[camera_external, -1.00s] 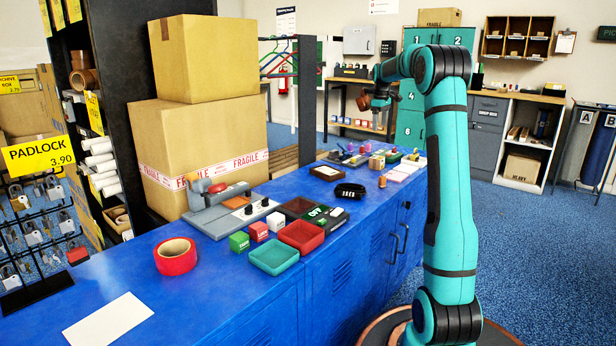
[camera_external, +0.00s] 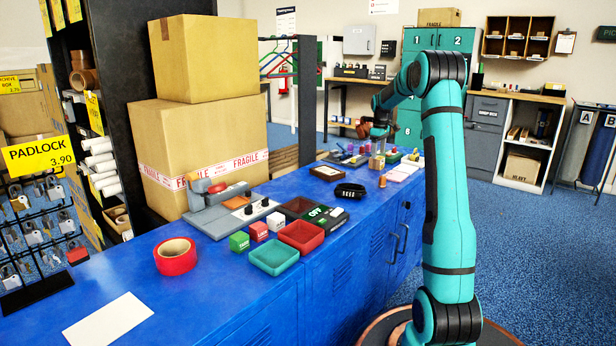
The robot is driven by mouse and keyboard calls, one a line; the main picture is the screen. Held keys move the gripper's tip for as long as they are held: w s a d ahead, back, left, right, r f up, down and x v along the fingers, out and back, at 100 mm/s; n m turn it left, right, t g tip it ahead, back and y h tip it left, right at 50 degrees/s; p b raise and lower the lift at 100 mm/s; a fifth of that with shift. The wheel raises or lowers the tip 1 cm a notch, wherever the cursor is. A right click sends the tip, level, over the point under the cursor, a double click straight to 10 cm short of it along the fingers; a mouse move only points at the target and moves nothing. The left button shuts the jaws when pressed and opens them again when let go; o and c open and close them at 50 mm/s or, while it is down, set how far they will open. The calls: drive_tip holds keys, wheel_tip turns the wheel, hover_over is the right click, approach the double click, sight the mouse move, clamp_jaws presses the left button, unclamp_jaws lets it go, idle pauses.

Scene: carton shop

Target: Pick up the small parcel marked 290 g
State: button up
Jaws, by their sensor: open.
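My gripper (camera_external: 378,148) is open and points down over the far end of the blue counter. A small tan block (camera_external: 376,163), which may be a small parcel, stands right under it. The fingertips are at or just above its top; I cannot tell whether they reach around it. No 290 g mark can be read at this size, so I cannot tell which thing bears it.
Colourful small items crowd the blue counter (camera_external: 220,295) around the gripper. A black numbered device (camera_external: 350,190), a green tray (camera_external: 273,257) and a red tray (camera_external: 301,237) stand nearer. Large cartons (camera_external: 205,150) stand at the left. The counter's near end is mostly clear.

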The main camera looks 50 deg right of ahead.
sight(377, 160)
drive_tip(key=shift+w+f, duration=0.2)
drive_tip(key=shift+f, duration=2.4)
drive_tip(key=shift+c, duration=0.5)
drive_tip(key=c, duration=1.2)
drive_tip(key=shift+o, duration=0.2)
drive_tip(key=shift+r, duration=0.1)
